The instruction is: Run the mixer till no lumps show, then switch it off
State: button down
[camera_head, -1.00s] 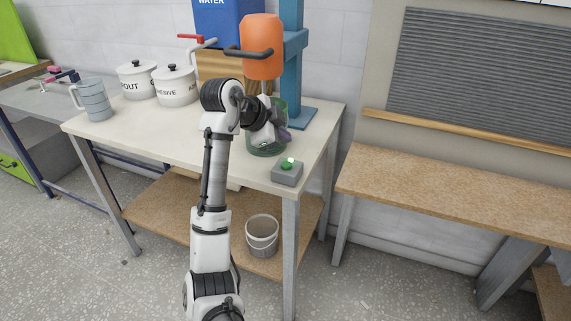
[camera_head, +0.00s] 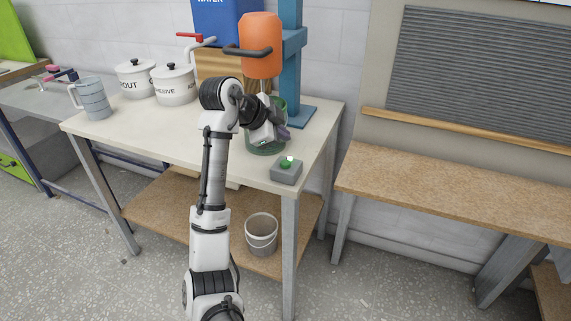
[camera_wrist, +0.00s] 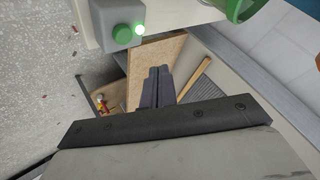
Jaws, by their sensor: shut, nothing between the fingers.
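The mixer has an orange motor head (camera_head: 261,48) with a dark handle, on a blue column (camera_head: 291,60). Its whisk goes down into a green see-through tub (camera_head: 267,148) on the table. My wrist stands in front of the tub, so the mix inside and any lumps are hidden. A grey switch box (camera_head: 286,176) with a green button (camera_head: 286,163) and a bright, lit lamp sits at the table's front right corner. It also shows in the wrist view with its green button (camera_wrist: 122,34). My gripper (camera_wrist: 158,70) is shut and empty, apart from the box.
White lidded pots (camera_head: 174,86), a grey jug (camera_head: 92,98) and a blue water tank (camera_head: 226,20) stand on the table (camera_head: 150,135). A metal bucket (camera_head: 262,235) is on the lower shelf. A wooden bench (camera_head: 450,195) is at right, with a floor gap between.

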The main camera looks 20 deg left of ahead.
dwell(0.6)
notch_tip(320, 180, up, 4)
jog(key=n+p, duration=0.3)
jog(key=n, duration=1.6)
jog(key=shift+d+y+p, duration=0.15)
jog(key=shift+y+p, duration=0.2)
jog(key=shift+y, duration=0.05)
jog(key=shift+f, duration=0.2)
jog(key=b, duration=0.7)
send_over(283, 165)
notch_tip(283, 165, down, 7)
jog(key=shift+r, duration=0.1)
jog(key=shift+f, duration=0.9)
jog(key=shift+f, duration=0.1)
jog(key=shift+f, duration=0.3)
